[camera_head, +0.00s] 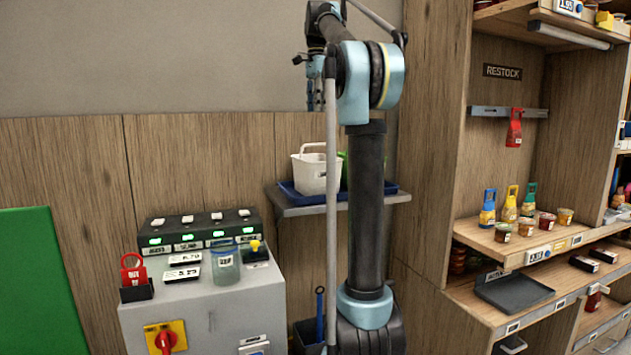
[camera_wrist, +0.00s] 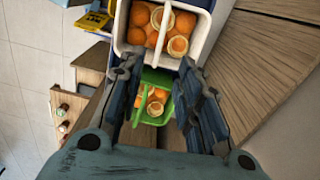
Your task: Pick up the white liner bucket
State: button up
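The white liner bucket (camera_head: 309,176) stands upright on a blue tray (camera_head: 290,192) on a wall shelf, its handle raised. In the wrist view the white bucket (camera_wrist: 121,38) is at the top, with several oranges and cut-looking pieces inside. A green bucket (camera_wrist: 170,80), also holding oranges, is below it, between my fingers in the picture; only a sliver of green shows behind my arm in the head view. My gripper (camera_wrist: 160,85) is open and empty. In the head view it hangs above the shelf, partly hidden by my arm.
A grey machine cabinet (camera_head: 215,305) with a jar (camera_head: 226,268) and a red switch stands left of the shelf. Stocked wooden shelving (camera_head: 490,236) is on the right. My arm column stands in front of the tray's right part. The air above the white bucket looks clear.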

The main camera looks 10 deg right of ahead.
aim_at(316, 145)
notch_tip(316, 145, down, 14)
jog(key=shift+a+f, duration=0.15)
grip_shut()
dwell(0.6)
